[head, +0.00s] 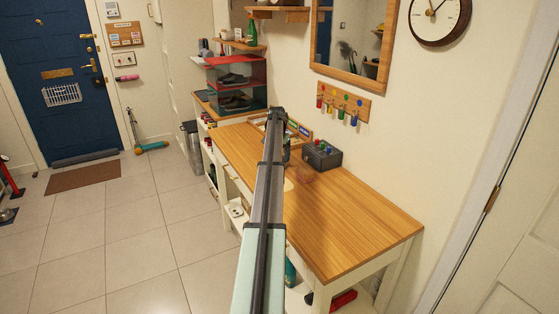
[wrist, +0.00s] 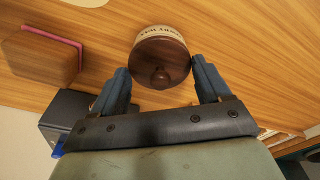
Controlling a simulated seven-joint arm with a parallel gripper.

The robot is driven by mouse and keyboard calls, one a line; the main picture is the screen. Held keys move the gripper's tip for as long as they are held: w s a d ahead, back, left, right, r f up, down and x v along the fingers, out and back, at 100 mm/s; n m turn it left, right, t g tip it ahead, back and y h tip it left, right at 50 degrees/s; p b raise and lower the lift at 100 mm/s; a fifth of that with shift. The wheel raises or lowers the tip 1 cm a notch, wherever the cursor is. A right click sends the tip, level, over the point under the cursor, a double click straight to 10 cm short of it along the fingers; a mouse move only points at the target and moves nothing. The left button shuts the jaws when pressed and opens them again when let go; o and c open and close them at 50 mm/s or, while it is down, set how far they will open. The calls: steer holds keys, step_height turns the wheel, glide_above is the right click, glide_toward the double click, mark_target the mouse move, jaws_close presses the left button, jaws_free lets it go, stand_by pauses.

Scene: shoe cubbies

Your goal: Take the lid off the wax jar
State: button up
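The wax jar (wrist: 160,31) shows in the wrist view as a pale, lettered band above its lid. The round dark brown wooden lid (wrist: 176,57) with a small knob is on the jar and faces my camera. My gripper (wrist: 160,67) is open, with one dark blue finger on each side of the lid. The fingertips are close to the lid's edges; I cannot tell whether they touch. In the head view my own arm hides the jar and most of the gripper.
A wooden block with a pink edge (wrist: 40,57) and a dark box (wrist: 75,108) are at the left in the wrist view. The dark box (head: 322,154) stands by the wall on the wooden bench top (head: 350,215). The bench's near right end is clear.

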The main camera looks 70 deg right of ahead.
steer(key=c, duration=0.5)
steer(key=shift+c, duration=0.2)
steer(key=shift+r, duration=0.1)
steer(key=shift+r, duration=0.5)
step_height(320, 180, up, 6)
steer(key=shift+r, duration=0.25)
steer(key=w+r, duration=0.2)
glide_above(254, 172)
steer(key=shift+f, duration=1.95)
steer(key=shift+m, duration=0.3)
steer(key=shift+a+f, duration=0.15)
steer(key=shift+f, duration=2.15)
steer(key=shift+a+f, duration=0.15)
steer(key=shift+f, duration=2.15)
